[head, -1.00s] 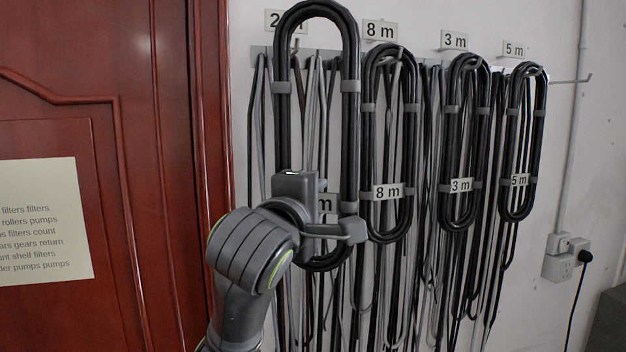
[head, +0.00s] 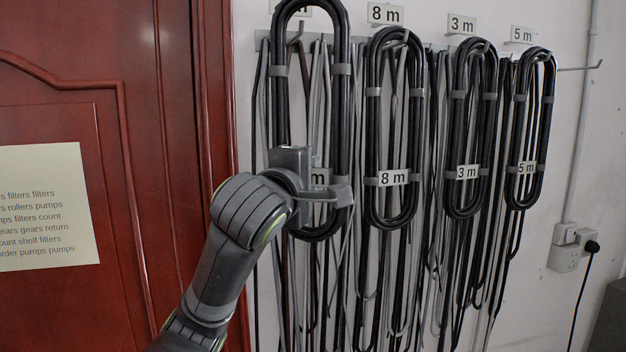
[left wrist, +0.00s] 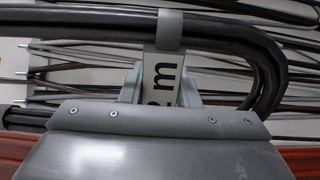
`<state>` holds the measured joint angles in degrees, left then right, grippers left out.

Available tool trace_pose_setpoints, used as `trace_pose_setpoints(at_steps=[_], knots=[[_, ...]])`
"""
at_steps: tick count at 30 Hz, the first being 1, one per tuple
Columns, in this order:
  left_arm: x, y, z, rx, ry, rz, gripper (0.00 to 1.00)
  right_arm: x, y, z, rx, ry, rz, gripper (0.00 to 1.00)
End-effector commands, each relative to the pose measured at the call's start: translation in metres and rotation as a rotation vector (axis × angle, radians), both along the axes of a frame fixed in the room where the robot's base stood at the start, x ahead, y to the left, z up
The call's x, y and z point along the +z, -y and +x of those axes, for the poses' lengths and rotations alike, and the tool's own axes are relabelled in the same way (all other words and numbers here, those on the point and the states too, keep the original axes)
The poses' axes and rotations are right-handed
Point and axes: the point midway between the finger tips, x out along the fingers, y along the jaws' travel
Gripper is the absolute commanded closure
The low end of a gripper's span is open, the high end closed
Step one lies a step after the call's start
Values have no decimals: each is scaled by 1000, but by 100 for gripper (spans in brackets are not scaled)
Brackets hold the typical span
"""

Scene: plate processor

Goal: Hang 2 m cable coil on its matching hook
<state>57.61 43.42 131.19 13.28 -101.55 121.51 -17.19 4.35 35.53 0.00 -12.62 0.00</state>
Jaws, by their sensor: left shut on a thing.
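My left gripper (head: 316,188) is shut on the black 2 m cable coil (head: 342,110) near its lower end. The coil is upright, with grey bands and a white label (head: 320,178) partly covered by the gripper. The label, reading "2 m" sideways, also shows between the fingers in the left wrist view (left wrist: 163,80).
The 8 m coil (head: 371,130), 3 m coil (head: 457,130) and 5 m coil (head: 516,140) hang to the right under their signs. Loose cables hang behind them. A red door (head: 130,180) is on the left.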

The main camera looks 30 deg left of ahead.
Motion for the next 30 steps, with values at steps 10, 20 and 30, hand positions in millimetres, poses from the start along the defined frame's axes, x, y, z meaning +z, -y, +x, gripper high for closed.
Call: trace_pose_setpoints(at_steps=[10, 20, 30], knots=[[-2, -16, 13, 2, 0, 0, 100, -6, 4, -1, 1, -1, -5, 64], [-4, -31, 26, 1, 1, 1, 100, -10, 4, -1, 1, -1, -5, 64], [-18, -41, 34, 1, 2, 0, 100, -26, 4, -1, 1, 0, -5, 64]])
